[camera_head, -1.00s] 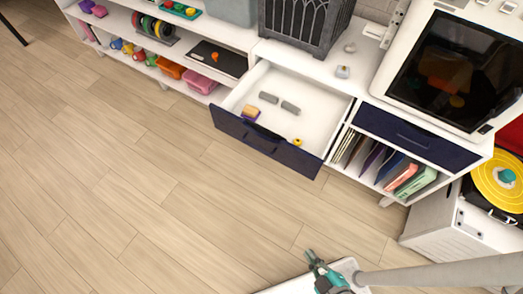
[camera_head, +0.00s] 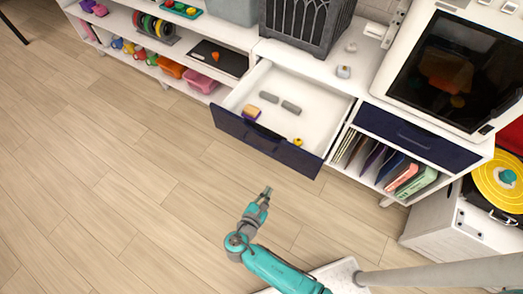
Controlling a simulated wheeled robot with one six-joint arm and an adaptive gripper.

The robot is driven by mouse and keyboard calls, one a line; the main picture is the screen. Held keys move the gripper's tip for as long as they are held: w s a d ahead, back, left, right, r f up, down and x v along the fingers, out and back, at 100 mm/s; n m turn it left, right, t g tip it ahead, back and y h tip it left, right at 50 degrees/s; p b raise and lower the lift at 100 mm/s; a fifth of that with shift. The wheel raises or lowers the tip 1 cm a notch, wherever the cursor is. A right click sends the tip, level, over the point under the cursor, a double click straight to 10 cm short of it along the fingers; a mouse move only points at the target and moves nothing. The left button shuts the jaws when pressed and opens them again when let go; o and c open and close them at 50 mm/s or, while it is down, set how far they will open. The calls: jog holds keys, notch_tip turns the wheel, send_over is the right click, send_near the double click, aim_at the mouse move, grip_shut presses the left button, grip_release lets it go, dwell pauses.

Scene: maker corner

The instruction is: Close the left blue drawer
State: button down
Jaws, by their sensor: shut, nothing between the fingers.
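The left blue drawer (camera_head: 265,141) is pulled well out of the white cabinet, and its dark blue front faces the floor area before me. Its white inside holds a small yellow and purple block, two grey blocks and a small yellow piece. My gripper (camera_head: 266,192) is shut and empty, out over the floor, in front of and below the drawer front in the picture, apart from it. The right blue drawer (camera_head: 418,138) is shut.
Open shelves (camera_head: 180,45) with spools and colourful items stand at the left. A turntable (camera_head: 497,180) is at the right. The wood floor (camera_head: 110,190) in front is clear.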

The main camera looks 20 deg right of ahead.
jog(key=w+a+r+n+t+h, duration=0.1)
jog(key=w+a+r+h, duration=0.3)
jog(key=a+r, duration=0.4)
send_near(266, 146)
jog(key=x, duration=0.7)
jog(key=shift+w+r, duration=0.1)
jog(key=shift+w, duration=0.05)
